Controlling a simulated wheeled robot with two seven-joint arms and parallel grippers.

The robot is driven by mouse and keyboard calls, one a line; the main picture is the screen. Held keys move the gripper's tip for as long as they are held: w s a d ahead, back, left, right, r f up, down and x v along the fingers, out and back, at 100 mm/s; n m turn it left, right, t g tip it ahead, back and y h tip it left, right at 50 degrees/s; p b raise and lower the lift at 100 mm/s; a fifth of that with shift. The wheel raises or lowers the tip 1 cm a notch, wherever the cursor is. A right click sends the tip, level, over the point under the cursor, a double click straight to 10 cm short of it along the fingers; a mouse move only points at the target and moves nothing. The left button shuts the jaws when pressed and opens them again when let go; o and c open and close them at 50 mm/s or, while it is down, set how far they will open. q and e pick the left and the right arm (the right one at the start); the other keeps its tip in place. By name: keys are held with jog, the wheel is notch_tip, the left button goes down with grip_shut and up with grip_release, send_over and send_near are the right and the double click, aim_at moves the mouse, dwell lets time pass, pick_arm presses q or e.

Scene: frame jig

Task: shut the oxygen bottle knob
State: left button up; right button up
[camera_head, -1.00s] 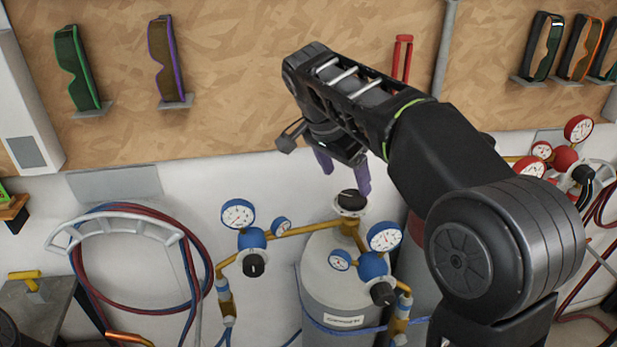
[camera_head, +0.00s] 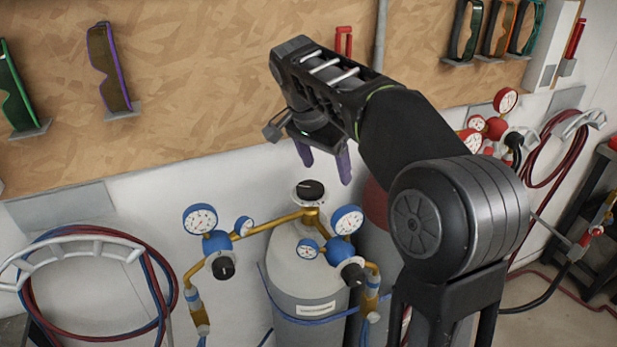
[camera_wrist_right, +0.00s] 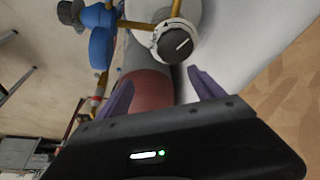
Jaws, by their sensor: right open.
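The oxygen bottle (camera_head: 304,276) is a grey cylinder with blue gauges. Its round black knob (camera_head: 310,190) sits on top, above the brass fitting. In the right wrist view the knob (camera_wrist_right: 176,43) has a white line across its face and a pale ring around it. My right gripper (camera_head: 326,168) is open and empty, its purple fingers pointing down just above and to the right of the knob. In the right wrist view the knob lies beyond the fingertips (camera_wrist_right: 160,75), not between them. My left gripper is out of view.
Two blue gauge regulators (camera_head: 216,243) branch off the bottle's top on brass pipes. A red bottle (camera_head: 374,198) stands behind, partly hidden by my right arm. A hose coil (camera_head: 95,250) hangs at left. Goggles (camera_head: 108,68) hang on the wooden board above.

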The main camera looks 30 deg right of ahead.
jog(key=s+d+f+y, duration=0.2)
jog(key=s+d, duration=0.1)
jog(key=d, duration=0.1)
jog(key=n+t+y, duration=0.2)
jog(key=n+t, duration=0.1)
jog(key=n, duration=1.3)
send_near(311, 187)
jog(key=shift+s+f+b, duration=0.1)
jog(key=shift+f+b, duration=0.15)
jog(key=shift+b, duration=0.2)
jog(key=shift+p+x, duration=0.7)
jog(key=shift+x, duration=3.25)
jog(key=shift+c, duration=0.3)
